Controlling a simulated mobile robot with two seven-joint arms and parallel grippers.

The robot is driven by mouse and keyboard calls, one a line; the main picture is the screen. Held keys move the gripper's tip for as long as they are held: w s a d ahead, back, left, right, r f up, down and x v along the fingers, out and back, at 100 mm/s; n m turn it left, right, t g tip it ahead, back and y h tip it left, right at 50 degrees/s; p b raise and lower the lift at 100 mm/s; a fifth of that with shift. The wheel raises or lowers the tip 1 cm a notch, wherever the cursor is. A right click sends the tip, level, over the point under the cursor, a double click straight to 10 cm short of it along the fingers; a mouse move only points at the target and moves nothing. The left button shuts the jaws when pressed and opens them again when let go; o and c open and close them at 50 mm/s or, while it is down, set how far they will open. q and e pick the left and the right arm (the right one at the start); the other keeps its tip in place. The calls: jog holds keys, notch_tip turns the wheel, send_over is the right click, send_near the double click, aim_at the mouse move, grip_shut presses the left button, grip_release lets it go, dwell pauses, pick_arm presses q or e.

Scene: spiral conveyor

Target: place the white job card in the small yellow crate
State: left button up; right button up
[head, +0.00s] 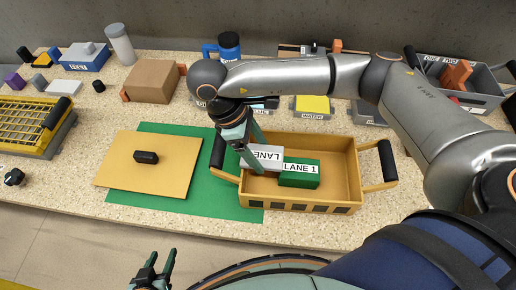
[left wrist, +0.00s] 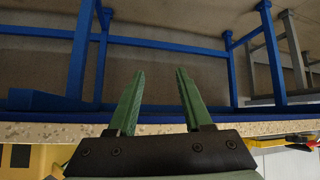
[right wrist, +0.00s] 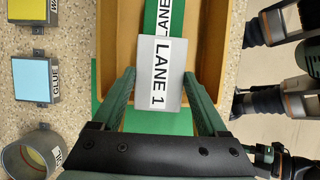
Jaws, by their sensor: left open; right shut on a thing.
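The white job card (head: 266,156), marked LANE 1, is in the grip of my right gripper (head: 250,160). It also shows in the right wrist view (right wrist: 153,91), between the two fingers. The small yellow crate (head: 340,197) has black handles at both ends. The card is at the crate's left part, beside a green block (head: 299,180) labelled LANE 1 that lies inside. I cannot tell whether the card touches the crate floor or the block. My left gripper (head: 155,262) is open and empty at the table's front edge; its spread fingers show in the left wrist view (left wrist: 160,75).
A yellow board (head: 170,178) with a black knob lies on a green mat (head: 238,207) left of the crate. A brown box (head: 153,82) stands behind. A yellow rack (head: 28,120) is at far left, a grey bin (head: 480,100) at back right. My right arm passes over the crate's back.

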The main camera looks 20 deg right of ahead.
jog(key=shift+f, duration=0.25)
jog(key=o, duration=1)
jog(key=shift+r, duration=0.15)
jog(key=shift+o, duration=1.2)
pick_arm(q)
jog(key=shift+w+d+r, duration=0.25)
jog(key=shift+d, duration=0.1)
jog(key=shift+r, duration=0.1)
pick_arm(e)
jog(key=shift+r+p, duration=0.25)
jog(key=shift+p, duration=0.05)
jog(key=shift+p+v, duration=0.6)
jog(key=shift+v, duration=0.15)
pick_arm(q)
jog(key=shift+s+a+r, duration=0.3)
jog(key=shift+a+r, duration=0.1)
jog(key=shift+a, duration=0.3)
pick_arm(e)
jog(key=v, duration=1.1)
